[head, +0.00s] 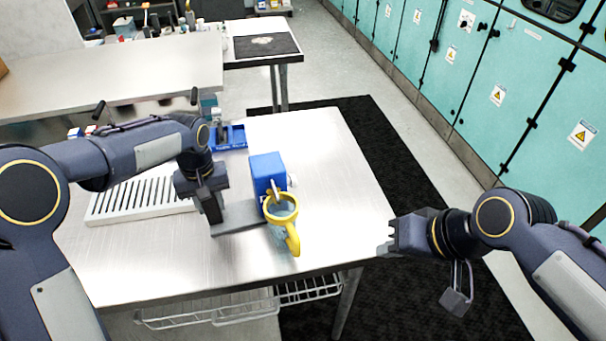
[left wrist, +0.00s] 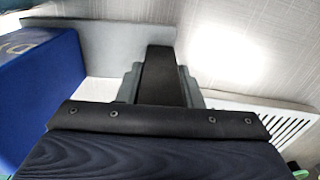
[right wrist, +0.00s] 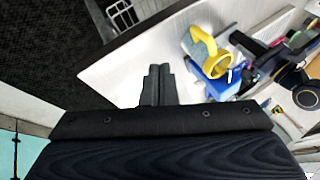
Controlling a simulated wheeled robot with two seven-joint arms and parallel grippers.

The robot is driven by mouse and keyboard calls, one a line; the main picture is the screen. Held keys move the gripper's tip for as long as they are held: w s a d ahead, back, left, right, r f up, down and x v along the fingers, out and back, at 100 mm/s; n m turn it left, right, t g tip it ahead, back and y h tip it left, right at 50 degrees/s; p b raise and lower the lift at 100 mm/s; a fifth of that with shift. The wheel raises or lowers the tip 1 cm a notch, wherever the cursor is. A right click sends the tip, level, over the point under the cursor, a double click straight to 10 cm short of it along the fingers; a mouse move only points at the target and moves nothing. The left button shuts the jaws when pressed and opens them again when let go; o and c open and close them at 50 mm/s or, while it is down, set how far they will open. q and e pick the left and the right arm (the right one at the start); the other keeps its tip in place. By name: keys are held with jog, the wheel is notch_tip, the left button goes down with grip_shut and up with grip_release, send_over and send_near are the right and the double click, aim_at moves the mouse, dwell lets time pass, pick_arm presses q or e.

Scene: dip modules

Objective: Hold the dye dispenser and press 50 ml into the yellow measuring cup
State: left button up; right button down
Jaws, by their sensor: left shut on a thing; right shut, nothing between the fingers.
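The dye dispenser (head: 266,168) is a blue box on a flat grey base, standing on the steel table. Its blue side (left wrist: 40,85) and grey base also show in the left wrist view. The yellow measuring cup (head: 293,241), clear-bodied with a yellow rim and handle, is right in front of the blue box; it also shows in the right wrist view (right wrist: 216,67). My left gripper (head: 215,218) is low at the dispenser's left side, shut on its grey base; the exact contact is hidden. My right gripper (head: 388,247) is shut and empty, by the table's right edge, apart from the cup.
A white slotted rack (head: 135,200) lies left of my left gripper. A blue tray (head: 230,137) stands behind the dispenser. The steel table (head: 340,190) is clear right of the cup. Teal cabinets (head: 480,70) line the right wall.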

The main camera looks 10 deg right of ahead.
jog(key=w+d+r+m+g+y, duration=0.1)
jog(key=w+r+m+g, duration=0.1)
jog(key=w+m, duration=0.35)
jog(key=w+d+r+m+g+y, duration=0.1)
jog(key=w+d+r+m, duration=0.15)
jog(key=w, duration=0.65)
jog(key=w+f+m+g+y, duration=0.1)
jog(key=w+f+m, duration=0.2)
jog(key=w, duration=0.4)
jog(key=w+f+m+g+y, duration=0.1)
jog(key=w+f+m, duration=0.1)
jog(key=w, duration=0.5)
jog(key=shift+w+f+m+g+y, duration=0.35)
jog(key=shift+f+m+g+y, duration=0.05)
jog(key=shift+f, duration=0.15)
send_near(293, 181)
jog(key=a+f, duration=0.3)
jog(key=f, duration=0.3)
jog(key=shift+w+f, duration=0.15)
jog(key=shift+w, duration=0.2)
jog(key=shift+a, duration=0.1)
